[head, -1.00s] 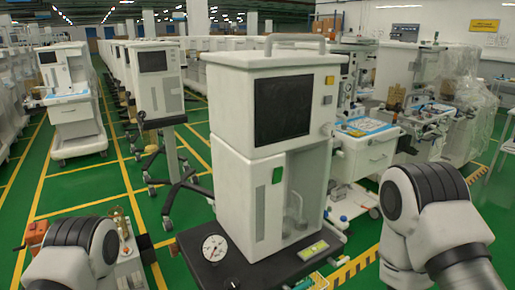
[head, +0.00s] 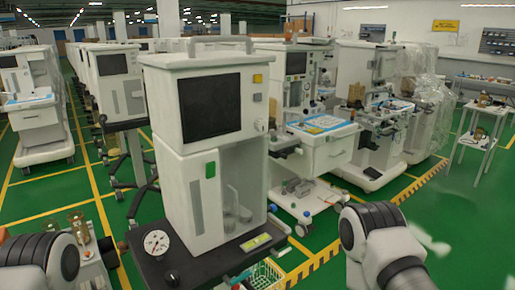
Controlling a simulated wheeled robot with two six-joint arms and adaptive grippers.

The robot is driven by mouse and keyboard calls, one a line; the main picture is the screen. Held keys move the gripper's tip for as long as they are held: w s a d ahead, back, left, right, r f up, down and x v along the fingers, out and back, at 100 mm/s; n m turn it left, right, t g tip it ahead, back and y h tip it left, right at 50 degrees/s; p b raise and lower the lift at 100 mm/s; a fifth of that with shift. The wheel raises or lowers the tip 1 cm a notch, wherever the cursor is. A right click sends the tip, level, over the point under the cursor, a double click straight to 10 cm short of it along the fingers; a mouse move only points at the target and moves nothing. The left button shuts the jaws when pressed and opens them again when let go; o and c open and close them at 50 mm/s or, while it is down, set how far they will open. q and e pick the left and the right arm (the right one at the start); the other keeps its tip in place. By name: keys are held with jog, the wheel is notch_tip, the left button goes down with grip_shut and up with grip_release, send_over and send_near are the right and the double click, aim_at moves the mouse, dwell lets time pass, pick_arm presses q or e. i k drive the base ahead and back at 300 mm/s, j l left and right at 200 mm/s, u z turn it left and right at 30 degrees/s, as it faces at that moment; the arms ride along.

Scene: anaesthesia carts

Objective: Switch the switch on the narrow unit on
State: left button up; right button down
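The narrow unit (head: 180,150) is a tall white cabinet in the middle of the head view, with a dark screen (head: 210,106) on its upper part. Two small square buttons, one yellow (head: 257,78) and one pale, are at the right of the screen. I cannot tell the switch's state. Neither gripper is in view.
A black base shelf (head: 180,268) with a round gauge (head: 156,242) juts out below the unit. A white wire basket (head: 265,275) stands at its front right. Other white carts (head: 325,150) stand close behind at right.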

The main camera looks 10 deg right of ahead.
aim_at(210, 166)
jog(key=l+u, duration=0.15)
jog(key=l, duration=0.35)
jog(key=l+u, duration=0.15)
jog(key=l, duration=0.3)
jog(key=l+u, duration=0.15)
jog(key=l, duration=0.35)
jog(key=k+l+u, duration=0.15)
jog(key=l, duration=0.3)
jog(key=l+u, duration=0.2)
jog(key=l, duration=0.25)
jog(key=k+l+u, duration=0.15)
jog(key=l, duration=0.3)
jog(key=i+l+u, duration=0.25)
jog(key=l, duration=0.4)
jog(key=i+l+u, duration=0.1)
jog(key=i+l, duration=0.15)
jog(key=i+l+u, duration=0.1)
jog(key=l, duration=0.35)
jog(key=i, duration=0.05)
